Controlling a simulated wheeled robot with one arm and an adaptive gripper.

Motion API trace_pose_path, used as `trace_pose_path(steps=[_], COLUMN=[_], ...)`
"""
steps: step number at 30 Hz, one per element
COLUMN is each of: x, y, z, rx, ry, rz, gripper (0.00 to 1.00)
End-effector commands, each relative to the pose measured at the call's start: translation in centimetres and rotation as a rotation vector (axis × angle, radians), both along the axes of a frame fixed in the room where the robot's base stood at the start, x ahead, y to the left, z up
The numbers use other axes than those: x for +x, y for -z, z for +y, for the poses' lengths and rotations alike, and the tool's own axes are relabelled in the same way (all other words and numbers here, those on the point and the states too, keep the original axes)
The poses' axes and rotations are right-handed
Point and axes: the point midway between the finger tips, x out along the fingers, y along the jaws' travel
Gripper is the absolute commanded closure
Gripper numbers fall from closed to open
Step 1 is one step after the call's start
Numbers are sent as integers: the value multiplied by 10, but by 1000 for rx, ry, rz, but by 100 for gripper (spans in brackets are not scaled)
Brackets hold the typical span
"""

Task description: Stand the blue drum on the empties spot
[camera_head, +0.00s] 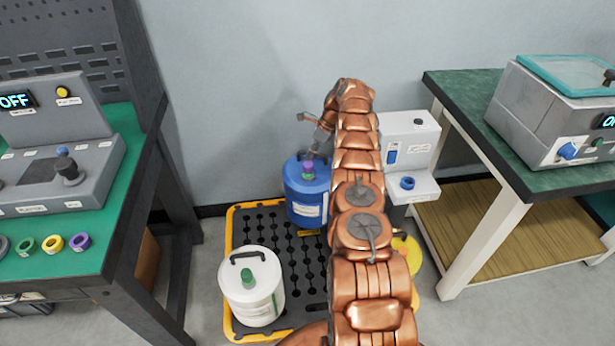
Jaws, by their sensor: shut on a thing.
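The blue drum (305,205) has a purple cap and a white label. It is upright at the back of a black grated pallet (234,220) with a yellow rim. My gripper (316,157) is at the top of the drum, shut on it; my arm hides part of the grip and the drum's right side. I cannot tell whether the drum's base touches the grating. A small yellow mark (308,233) shows on the pallet by the drum's foot. No marking I can read names the empties spot.
A white drum (252,290) with a green cap stands at the pallet's front left. A yellow drum (410,255) is partly behind my arm. Benches with green tops (75,245) (460,95) flank the pallet. The grating's middle is clear.

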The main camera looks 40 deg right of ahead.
Motion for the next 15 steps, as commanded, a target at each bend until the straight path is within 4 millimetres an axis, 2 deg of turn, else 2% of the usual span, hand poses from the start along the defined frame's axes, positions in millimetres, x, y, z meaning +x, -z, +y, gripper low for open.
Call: trace_pose_path(steps=[1,6,15], x=[0,0,1], y=[17,44,75], z=[0,0,1], rx=[0,0,0], ry=[1,0,-2], rz=[-1,-2,-2], gripper=[100,100,100])
